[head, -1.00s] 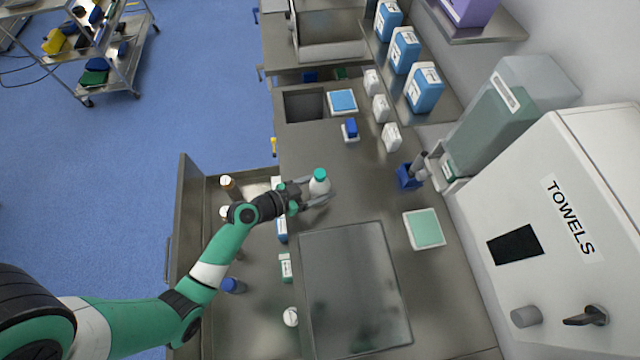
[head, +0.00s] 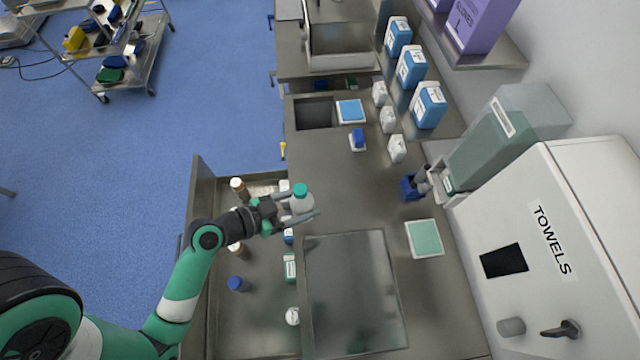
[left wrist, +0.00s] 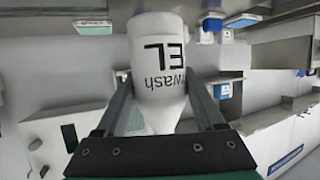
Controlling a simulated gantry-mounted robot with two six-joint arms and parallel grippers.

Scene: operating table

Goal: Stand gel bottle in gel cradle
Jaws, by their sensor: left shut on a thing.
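The gel bottle (head: 301,203) is white with a teal cap and looks roughly upright in the head view. My left gripper (head: 306,210) is shut around its body, above the seam between the open drawer and the counter. In the left wrist view the bottle (left wrist: 160,75) sits between the two fingers, with its "wash" and "EL" lettering upside down. A blue holder (head: 410,188) stands at the counter's wall side with grey parts beside it; I cannot tell whether it is the gel cradle. My right gripper is not in view.
The open drawer (head: 196,190) holds several bottles and boxes. A pale green pad (head: 425,238), a glossy panel (head: 355,290) and a blue-topped block (head: 357,140) are on the counter. White bottles (head: 397,149) line the back. The counter (head: 345,195) right of the gripper is clear.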

